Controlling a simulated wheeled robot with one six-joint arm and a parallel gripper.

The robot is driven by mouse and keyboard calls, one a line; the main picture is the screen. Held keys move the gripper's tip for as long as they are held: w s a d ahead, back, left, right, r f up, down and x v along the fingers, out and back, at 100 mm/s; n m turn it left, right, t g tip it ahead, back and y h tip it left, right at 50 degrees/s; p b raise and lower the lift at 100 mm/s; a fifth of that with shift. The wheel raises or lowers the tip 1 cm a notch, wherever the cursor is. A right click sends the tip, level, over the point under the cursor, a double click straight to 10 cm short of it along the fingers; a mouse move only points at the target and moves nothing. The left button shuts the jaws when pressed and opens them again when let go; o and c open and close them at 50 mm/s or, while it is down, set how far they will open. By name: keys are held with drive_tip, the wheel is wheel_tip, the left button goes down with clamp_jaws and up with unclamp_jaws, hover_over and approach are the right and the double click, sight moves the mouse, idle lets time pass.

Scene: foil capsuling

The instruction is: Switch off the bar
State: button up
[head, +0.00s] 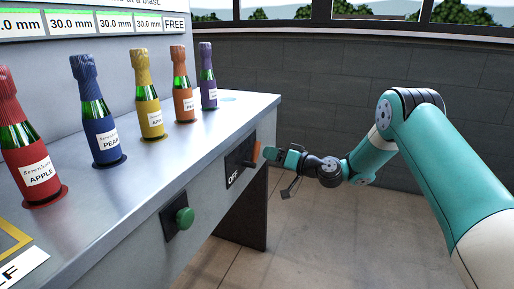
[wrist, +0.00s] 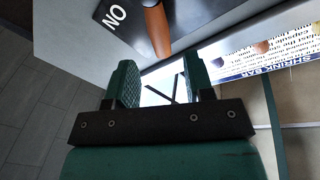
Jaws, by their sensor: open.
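The bar switch is a black plate (head: 240,159) on the bench's front face, with an orange bar (head: 256,153) near its right end. "OFF" is lettered on the plate's lower left, away from the bar. In the wrist view the orange bar (wrist: 157,29) lies on the black plate (wrist: 131,22), beside upside-down "ON" lettering. My gripper (head: 272,154) is just right of the bar in the head view. In the wrist view my gripper (wrist: 162,75) is open, with nothing between its fingers; the bar is beyond the fingertips. Any contact cannot be told.
A green button (head: 184,218) sits on the bench front left of the switch. Several foil-topped bottles, including a blue one (head: 105,145), stand on the bench top (head: 180,150). A printed panel (wrist: 262,45) shows at the right in the wrist view.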

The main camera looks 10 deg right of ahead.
sight(257, 149)
drive_tip(key=x, duration=0.6)
drive_tip(key=shift+w+a, duration=0.2)
drive_tip(key=shift+c, duration=0.2)
clamp_jaws()
